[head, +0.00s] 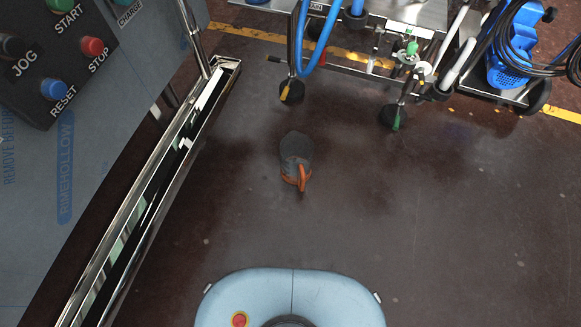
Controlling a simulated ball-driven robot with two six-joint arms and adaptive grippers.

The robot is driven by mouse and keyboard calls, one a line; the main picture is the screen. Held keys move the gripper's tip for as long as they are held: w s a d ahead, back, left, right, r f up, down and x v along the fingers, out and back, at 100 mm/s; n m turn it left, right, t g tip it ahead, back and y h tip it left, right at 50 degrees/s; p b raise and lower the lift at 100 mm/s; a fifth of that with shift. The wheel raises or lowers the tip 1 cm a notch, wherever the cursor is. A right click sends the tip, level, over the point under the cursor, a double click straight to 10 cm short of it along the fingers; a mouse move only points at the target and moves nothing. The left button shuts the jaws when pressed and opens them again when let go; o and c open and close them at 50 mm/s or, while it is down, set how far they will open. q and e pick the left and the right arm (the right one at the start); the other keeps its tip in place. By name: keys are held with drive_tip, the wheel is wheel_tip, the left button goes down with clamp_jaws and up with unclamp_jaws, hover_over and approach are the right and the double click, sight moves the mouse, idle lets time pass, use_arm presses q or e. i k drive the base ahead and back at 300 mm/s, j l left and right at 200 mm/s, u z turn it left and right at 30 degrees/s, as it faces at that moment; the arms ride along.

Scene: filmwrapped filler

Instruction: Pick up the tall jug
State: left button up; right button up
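A dark grey jug (295,150) with an orange handle (303,180) is on the floor near the middle of the head view. I see it from above, so I cannot tell how tall it is. The handle is on the side nearer to me. Neither of my grippers shows in this view. Nothing touches the jug.
Brown floor (430,230) around the jug is clear. A wheeled metal cart (430,80) with blue hoses stands at the back. A shiny metal rail (150,200) and a grey machine with a button panel (75,55) bound the left.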

sight(296, 149)
drive_tip(key=i+l, duration=0.15)
drive_tip(key=l, duration=0.2)
drive_tip(key=i+l+u, duration=0.1)
drive_tip(key=l, duration=0.3)
drive_tip(key=i+l, duration=0.2)
drive_tip(key=l, duration=0.15)
drive_tip(key=i+l+u, duration=0.15)
drive_tip(key=l, duration=0.25)
drive_tip(key=u, duration=1.6)
